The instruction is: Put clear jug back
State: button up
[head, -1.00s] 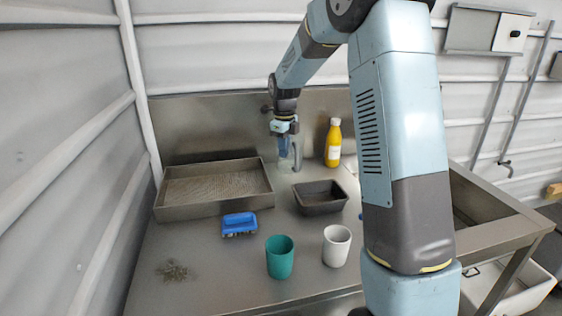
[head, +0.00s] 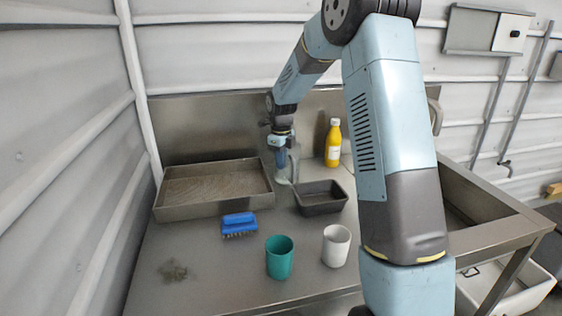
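The clear jug (head: 291,166) stands at the back of the steel counter, between the large tray and the yellow bottle. It is see-through and partly hidden by my gripper. My gripper (head: 281,160) points down at the jug's near left side, overlapping it in the view. The fingers are too small and covered to tell whether they are open or shut, or whether they touch the jug.
A large steel tray (head: 212,211) lies left, a dark pan (head: 320,208) right of the jug, a yellow bottle (head: 333,143) behind. A blue brush (head: 239,224), teal cup (head: 279,257), white cup (head: 336,245) and a greenish clump (head: 173,271) stand nearer the front.

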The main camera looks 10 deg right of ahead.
jog(key=o, duration=0.5)
jog(key=shift+c, duration=0.2)
notch_tip(320, 180, up, 12)
jog(key=s+r+n+t, duration=0.1)
jog(key=s+r+n, duration=0.55)
jog(key=s, duration=0.25)
jog(key=s+d+n+t, duration=0.1)
jog(key=s+n+t, duration=0.1)
jog(key=s+n, duration=0.8)
jog(key=s+d+n+t, duration=0.1)
jog(key=s+n, duration=0.9)
jog(key=s, duration=1.1)
jog(key=shift+d+r+t, duration=0.3)
jog(key=shift+d+t, duration=0.05)
jog(key=shift+t, duration=0.25)
